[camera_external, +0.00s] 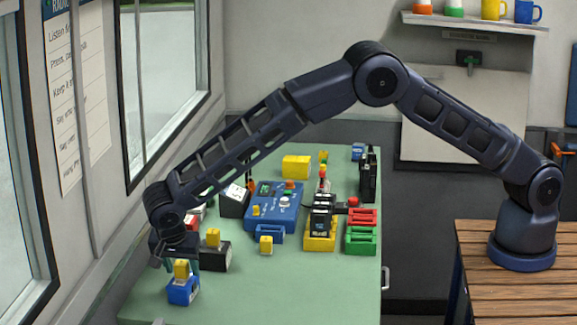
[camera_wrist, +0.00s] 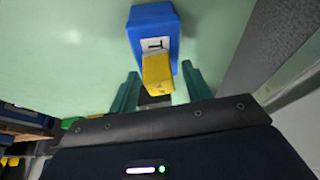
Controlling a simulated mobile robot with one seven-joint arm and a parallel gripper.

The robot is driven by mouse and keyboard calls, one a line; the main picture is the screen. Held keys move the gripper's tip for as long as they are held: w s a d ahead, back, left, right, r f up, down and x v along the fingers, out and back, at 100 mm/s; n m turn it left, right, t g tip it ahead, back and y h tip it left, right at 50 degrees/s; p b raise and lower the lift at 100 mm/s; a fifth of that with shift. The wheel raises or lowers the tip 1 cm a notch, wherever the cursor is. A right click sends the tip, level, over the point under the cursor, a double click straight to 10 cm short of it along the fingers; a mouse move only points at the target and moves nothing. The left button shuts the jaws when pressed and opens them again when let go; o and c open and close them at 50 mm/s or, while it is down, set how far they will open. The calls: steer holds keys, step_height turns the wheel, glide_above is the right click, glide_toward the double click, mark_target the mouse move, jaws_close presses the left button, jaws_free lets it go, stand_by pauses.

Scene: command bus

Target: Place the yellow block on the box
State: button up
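A yellow block (camera_external: 181,269) sits on top of a small blue box (camera_external: 183,292) near the front left of the green table. In the wrist view the yellow block (camera_wrist: 158,72) overlaps the near end of the blue box (camera_wrist: 152,22), which has a white label. My gripper (camera_external: 177,261) is low over the block, pointing down. In the wrist view my gripper (camera_wrist: 160,76) has its two green fingers on either side of the block, with a visible gap on each side. Its fingers are open, and the block's underside is hidden.
A black box (camera_external: 215,257) with another yellow block (camera_external: 213,238) stands close behind on the right. The front right of the table is clear. The window wall is close on the left.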

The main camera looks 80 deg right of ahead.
steer(key=v, duration=1.2)
steer(key=s+d+r+n+t+y, duration=0.15)
steer(key=s+d+r+n, duration=0.25)
steer(key=s+d+r, duration=0.7)
steer(key=s+d+r+n+y, duration=0.2)
steer(key=s+d+r+n, duration=0.35)
steer(key=s+r, duration=0.75)
steer(key=s+d+r+n+t, duration=0.1)
steer(key=s+d+r+n, duration=0.15)
steer(key=s, duration=0.65)
steer(key=s+d+r+n, duration=0.15)
steer(key=s+d, duration=0.25)
steer(key=s, duration=0.5)
steer(key=s+d+f+n+t, duration=0.1)
steer(key=s+f+n, duration=0.1)
steer(key=s, duration=0.7)
steer(key=s+d+f+n+t, duration=0.1)
steer(key=s+f+n, duration=0.1)
steer(key=s, duration=0.7)
steer(key=shift+d+f+y, duration=0.25)
steer(key=shift+f+y, duration=0.2)
steer(key=shift+f, duration=0.3)
